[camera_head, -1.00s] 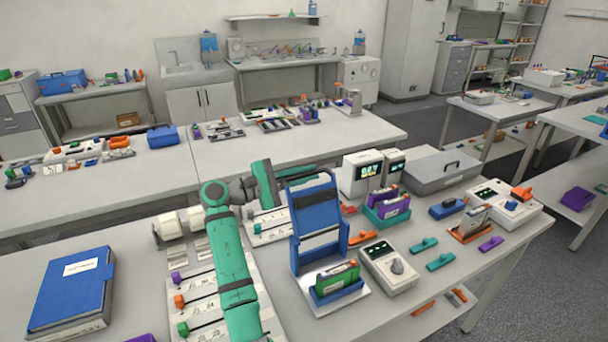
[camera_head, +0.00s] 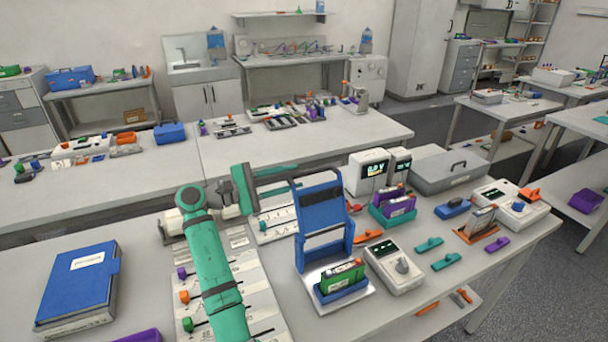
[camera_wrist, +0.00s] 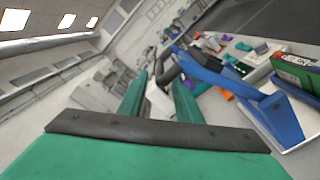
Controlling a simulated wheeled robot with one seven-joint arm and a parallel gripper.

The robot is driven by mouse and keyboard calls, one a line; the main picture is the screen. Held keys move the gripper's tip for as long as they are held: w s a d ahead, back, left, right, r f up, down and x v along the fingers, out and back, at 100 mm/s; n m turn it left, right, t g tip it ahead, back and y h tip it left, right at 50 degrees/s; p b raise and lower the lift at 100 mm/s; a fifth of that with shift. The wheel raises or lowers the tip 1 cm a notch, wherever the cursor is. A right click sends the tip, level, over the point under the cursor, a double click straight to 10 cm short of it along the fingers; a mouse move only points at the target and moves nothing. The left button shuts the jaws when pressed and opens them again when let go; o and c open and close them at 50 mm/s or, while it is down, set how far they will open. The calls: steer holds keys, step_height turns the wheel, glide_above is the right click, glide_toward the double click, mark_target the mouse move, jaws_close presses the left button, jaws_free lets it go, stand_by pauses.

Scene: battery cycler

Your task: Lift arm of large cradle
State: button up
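The large cradle (camera_head: 361,302) is a blue holder on a pale base plate at the front middle of the bench. A green battery pack (camera_head: 341,277) sits in it. Its blue arm (camera_head: 330,258) stands raised, nearly upright, behind the pack. In the wrist view the blue arm (camera_wrist: 262,98) runs from beside the fingers down to the right. My gripper (camera_head: 278,178) is left of the arm's top. In the wrist view my gripper (camera_wrist: 160,92) shows two green fingers apart with a gap between. A dark piece near the fingertips meets the blue arm; contact is unclear.
A white device with a knob (camera_head: 394,268) stands close right of the cradle. A teal cradle with purple packs (camera_head: 396,210) and a grey case (camera_head: 446,166) are behind. A blue binder (camera_head: 78,284) lies left. My forearm crosses a white slider board (camera_head: 258,300).

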steer(key=shift+v, duration=2)
